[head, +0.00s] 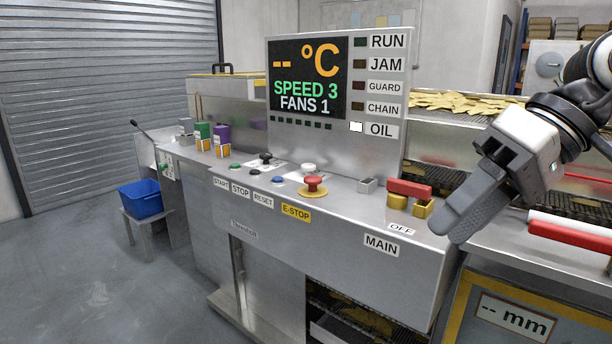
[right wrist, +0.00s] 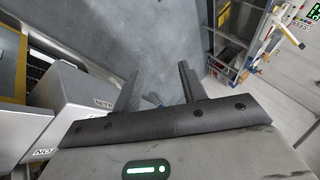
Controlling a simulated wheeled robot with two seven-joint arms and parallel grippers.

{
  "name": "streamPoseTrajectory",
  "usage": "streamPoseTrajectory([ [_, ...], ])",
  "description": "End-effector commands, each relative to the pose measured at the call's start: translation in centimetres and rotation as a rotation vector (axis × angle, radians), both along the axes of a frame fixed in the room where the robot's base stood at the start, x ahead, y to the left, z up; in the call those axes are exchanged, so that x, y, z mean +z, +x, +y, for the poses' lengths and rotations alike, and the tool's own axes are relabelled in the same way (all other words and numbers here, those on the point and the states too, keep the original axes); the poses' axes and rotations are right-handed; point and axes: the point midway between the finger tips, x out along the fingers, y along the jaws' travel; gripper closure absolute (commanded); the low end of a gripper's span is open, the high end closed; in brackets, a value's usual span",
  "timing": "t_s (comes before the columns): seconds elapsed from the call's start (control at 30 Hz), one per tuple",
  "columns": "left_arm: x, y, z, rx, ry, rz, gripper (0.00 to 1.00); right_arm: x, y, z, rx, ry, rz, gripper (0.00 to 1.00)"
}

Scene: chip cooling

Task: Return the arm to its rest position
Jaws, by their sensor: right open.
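My right gripper (head: 462,205) comes in from the right in the head view. It is in front of the panel's right end, near the red MAIN switch handle (head: 410,189), and appears apart from it. In the right wrist view its two dark fingers (right wrist: 157,92) stand spread with nothing between them, over grey floor. My left arm and gripper are not in view.
The steel control panel (head: 350,222) carries buttons and a red E-stop (head: 313,184). The display (head: 308,80) reads SPEED 3, FANS 1; the OIL lamp is lit white. A blue bin (head: 141,199) stands at left. Chips (head: 465,102) lie on the conveyor behind. Floor at left is clear.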

Motion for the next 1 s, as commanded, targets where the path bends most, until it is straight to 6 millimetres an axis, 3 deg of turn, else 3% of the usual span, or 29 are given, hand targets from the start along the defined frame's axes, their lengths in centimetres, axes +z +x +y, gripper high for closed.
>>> streamPoseTrajectory([
  [0.17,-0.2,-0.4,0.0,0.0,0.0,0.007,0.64,-2.4,-1.2,6.0,-0.099,0.274,0.378,0.58],
  [0.3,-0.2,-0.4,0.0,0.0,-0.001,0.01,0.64,-3.0,-2.3,10.8,-0.24,0.551,0.927,0.58],
  [0.37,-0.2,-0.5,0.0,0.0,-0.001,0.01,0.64,-2.9,-2.2,12.1,-0.308,0.66,1.216,0.58],
  [0.53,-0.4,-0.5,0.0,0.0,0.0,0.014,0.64,-4.2,0.4,12.7,-0.471,0.887,2.122,0.58],
  [0.67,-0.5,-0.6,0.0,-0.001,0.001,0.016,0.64,-8.6,3.6,10.7,-0.505,0.984,2.88,0.58],
  [0.7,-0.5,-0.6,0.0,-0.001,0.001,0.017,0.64,-10.7,4.4,9.9,0.437,-0.9,-2.796,0.58],
  [0.77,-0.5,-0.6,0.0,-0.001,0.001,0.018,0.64,-14.6,5.1,8.5,0.299,-0.734,-2.503,0.58],
  [0.87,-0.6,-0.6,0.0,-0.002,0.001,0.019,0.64,-22.0,4.7,6.4,0.074,-0.52,-2.025,0.58],
  [1.0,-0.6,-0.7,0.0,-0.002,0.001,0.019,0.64,-31.5,1.1,4.2,-0.198,-0.333,-1.453,0.58],
])
